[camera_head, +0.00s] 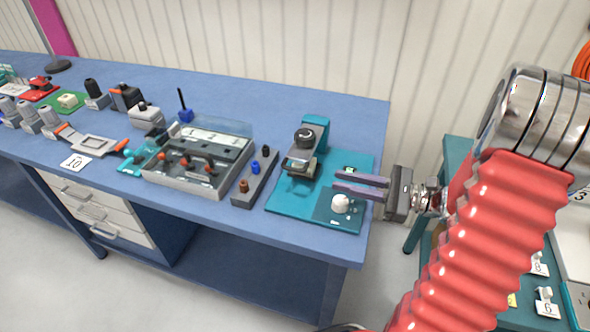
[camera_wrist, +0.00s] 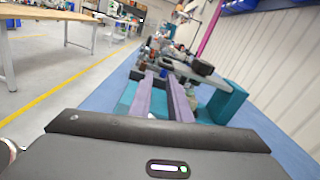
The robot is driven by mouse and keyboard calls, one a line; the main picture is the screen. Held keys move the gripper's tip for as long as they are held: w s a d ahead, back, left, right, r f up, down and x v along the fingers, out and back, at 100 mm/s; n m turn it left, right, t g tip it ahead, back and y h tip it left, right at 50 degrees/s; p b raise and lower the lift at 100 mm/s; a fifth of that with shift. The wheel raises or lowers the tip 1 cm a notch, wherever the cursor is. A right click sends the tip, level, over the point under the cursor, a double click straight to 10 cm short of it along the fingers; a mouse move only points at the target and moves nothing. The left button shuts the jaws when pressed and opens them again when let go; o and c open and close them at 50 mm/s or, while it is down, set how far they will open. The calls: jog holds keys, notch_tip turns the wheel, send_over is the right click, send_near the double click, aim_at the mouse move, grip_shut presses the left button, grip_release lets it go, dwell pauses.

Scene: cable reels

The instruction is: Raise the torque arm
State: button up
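The torque arm appears to be the grey arm with a dark round knob (camera_head: 304,138) on the teal station at the right end of the bench. In the wrist view its grey bar (camera_wrist: 185,70) lies ahead of my fingers, beside a teal block (camera_wrist: 226,101). My gripper (camera_head: 336,182) has two purple fingers with a narrow gap between them and nothing held. It points left above the teal base plate (camera_head: 285,205), right of the arm and apart from it. In the wrist view my gripper (camera_wrist: 162,77) points toward the arm's end.
A white knob (camera_head: 340,203) on a small plate sits below my fingers. A grey block with coloured pegs (camera_head: 256,180) and a grey tray (camera_head: 170,178) stand to the left. A wall runs behind the bench (camera_head: 235,82). Free floor lies in front.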

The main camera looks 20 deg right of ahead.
aim_at(295, 170)
jog(key=x, duration=1.3)
jog(key=shift+w, duration=0.1)
jog(key=shift+c, duration=0.4)
grip_shut()
